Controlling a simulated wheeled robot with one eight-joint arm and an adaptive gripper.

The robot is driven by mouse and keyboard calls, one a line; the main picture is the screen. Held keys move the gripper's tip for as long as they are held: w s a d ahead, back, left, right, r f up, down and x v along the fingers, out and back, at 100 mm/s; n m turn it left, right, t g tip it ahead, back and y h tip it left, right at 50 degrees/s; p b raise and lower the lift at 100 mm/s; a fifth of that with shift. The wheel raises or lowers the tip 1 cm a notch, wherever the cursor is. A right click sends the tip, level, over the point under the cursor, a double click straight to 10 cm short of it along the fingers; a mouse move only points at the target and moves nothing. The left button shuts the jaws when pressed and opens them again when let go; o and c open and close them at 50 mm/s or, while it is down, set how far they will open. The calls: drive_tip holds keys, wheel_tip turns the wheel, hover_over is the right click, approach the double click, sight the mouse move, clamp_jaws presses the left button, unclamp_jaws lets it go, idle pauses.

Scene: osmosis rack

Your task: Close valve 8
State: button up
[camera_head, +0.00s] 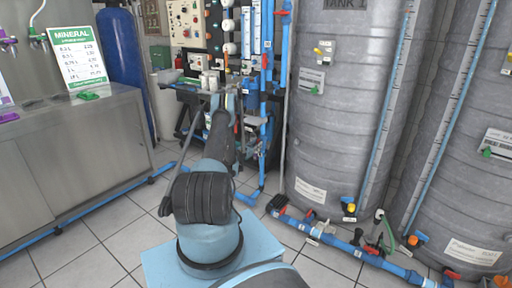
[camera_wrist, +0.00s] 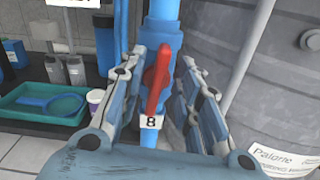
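Valve 8 shows in the wrist view as a red handle (camera_wrist: 155,76) on a vertical blue pipe (camera_wrist: 163,12). The handle stands nearly upright, roughly along the pipe and slightly tilted. A white tag (camera_wrist: 151,122) marked 8 sits just below it. My gripper (camera_wrist: 160,70) is open, with one finger on each side of the red handle and visible gaps between. In the head view my arm reaches toward the rack, and the valve and fingertips are too small there to make out clearly.
Grey tanks (camera_head: 345,110) stand to the right of the pipe. A green tray (camera_wrist: 45,104) and a white cup (camera_wrist: 95,98) lie to the left in the wrist view. Blue floor pipes (camera_head: 340,243) run along the tank bases. A steel counter (camera_head: 85,150) stands at left.

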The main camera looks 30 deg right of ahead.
drive_tip(key=shift+w+d, duration=0.1)
drive_tip(key=shift+d, duration=0.1)
clamp_jaws()
idle(0.3)
drive_tip(key=shift+s+f+m, duration=0.1)
drive_tip(key=shift+s+m, duration=0.1)
drive_tip(key=shift+m, duration=1.65)
drive_tip(key=shift+s+f+m, duration=0.1)
drive_tip(key=shift+s+m, duration=0.05)
drive_tip(key=shift+m, duration=1.7)
